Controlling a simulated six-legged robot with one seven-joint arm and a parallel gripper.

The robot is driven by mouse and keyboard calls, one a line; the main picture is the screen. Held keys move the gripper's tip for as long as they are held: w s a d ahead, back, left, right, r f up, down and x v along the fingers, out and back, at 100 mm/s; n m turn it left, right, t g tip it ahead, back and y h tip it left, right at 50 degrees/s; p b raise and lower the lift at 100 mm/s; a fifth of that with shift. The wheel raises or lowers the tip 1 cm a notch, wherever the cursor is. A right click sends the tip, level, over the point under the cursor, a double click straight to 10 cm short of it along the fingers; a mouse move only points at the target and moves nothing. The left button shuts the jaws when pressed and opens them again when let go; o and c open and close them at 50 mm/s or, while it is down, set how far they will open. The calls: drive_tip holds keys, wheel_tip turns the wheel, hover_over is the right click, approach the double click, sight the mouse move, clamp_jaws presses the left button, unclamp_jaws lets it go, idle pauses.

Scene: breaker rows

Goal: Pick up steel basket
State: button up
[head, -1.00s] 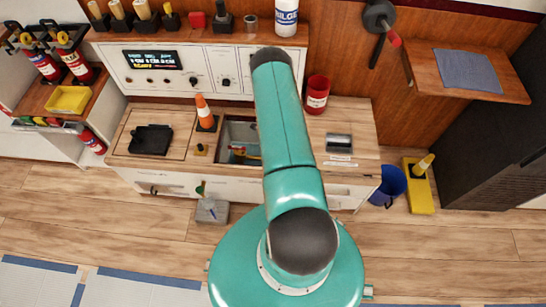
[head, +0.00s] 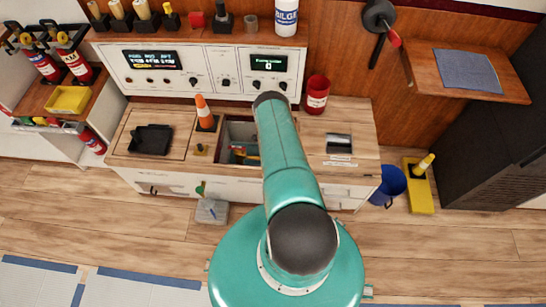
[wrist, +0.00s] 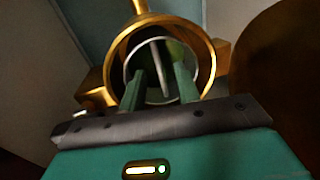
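In the wrist view, a steel basket (wrist: 160,42) shows as a thin round rim with a straight bar across its mouth. It sits inside a larger brass ring (wrist: 202,40). My gripper (wrist: 160,82) has two teal fingers held apart, pointing at the basket's mouth, with the bar seen between them. I cannot tell whether the fingers touch the bar or the rim. The basket's inside is dark and greenish. In the head view, my arm hides the gripper and I cannot make out the basket.
The head view shows an open recess (head: 238,132) in the wooden counter, beside my arm. A control panel (head: 205,70) rises behind. A blue bucket (head: 389,185) is on the floor.

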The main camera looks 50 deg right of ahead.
drive_tip(key=shift+f, duration=0.1)
clamp_jaws()
idle(1.4)
